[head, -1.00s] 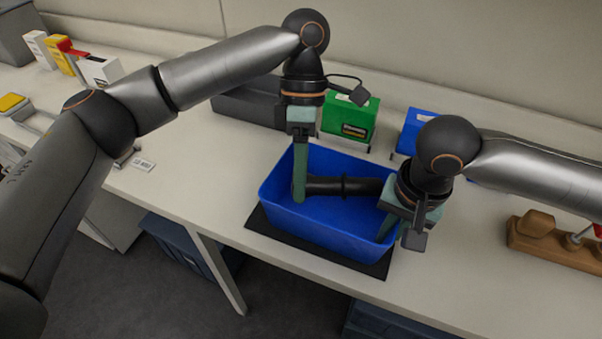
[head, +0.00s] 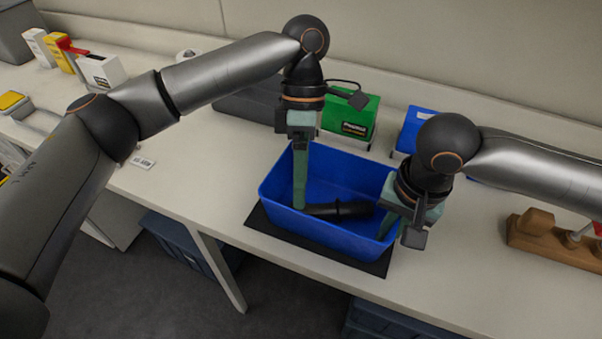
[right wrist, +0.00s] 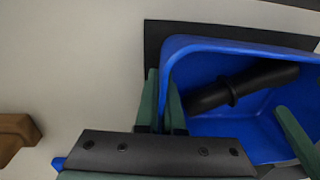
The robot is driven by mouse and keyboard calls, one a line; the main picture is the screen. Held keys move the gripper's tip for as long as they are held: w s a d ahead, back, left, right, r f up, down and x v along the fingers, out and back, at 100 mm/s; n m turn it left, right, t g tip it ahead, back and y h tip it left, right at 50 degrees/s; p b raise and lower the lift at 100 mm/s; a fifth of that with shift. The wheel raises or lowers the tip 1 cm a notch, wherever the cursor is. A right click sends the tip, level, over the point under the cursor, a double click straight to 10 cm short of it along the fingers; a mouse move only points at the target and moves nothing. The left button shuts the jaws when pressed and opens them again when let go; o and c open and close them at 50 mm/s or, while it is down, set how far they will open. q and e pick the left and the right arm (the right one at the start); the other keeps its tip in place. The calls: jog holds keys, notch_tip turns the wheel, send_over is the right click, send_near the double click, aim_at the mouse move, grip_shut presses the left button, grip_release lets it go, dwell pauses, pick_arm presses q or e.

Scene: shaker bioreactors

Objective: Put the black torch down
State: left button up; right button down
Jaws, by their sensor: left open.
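The black torch (head: 345,210) lies on its side on the floor of the blue bin (head: 330,246). In the right wrist view the torch (right wrist: 240,86) shows whole, slanting across the bin. My left gripper (head: 299,203) is open and points down inside the left part of the bin, beside one end of the torch. One finger hides the other in the head view. My right gripper (right wrist: 163,100) has its fingers close together on either side of the bin's wall and grips it. In the head view it is at the bin's right side.
The bin stands on a black mat (head: 262,226) near the bench's front edge. Behind it are a green box (head: 349,116), a blue box (head: 418,124) and a dark grey case (head: 246,106). A brown wooden block (head: 545,238) stands at the right.

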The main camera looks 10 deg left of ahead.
pick_arm(q)
jog(key=shift+r, duration=0.55)
jog(key=v, duration=1.2)
pick_arm(e)
jog(key=c, duration=1)
grip_release()
jog(key=shift+o, duration=0.2)
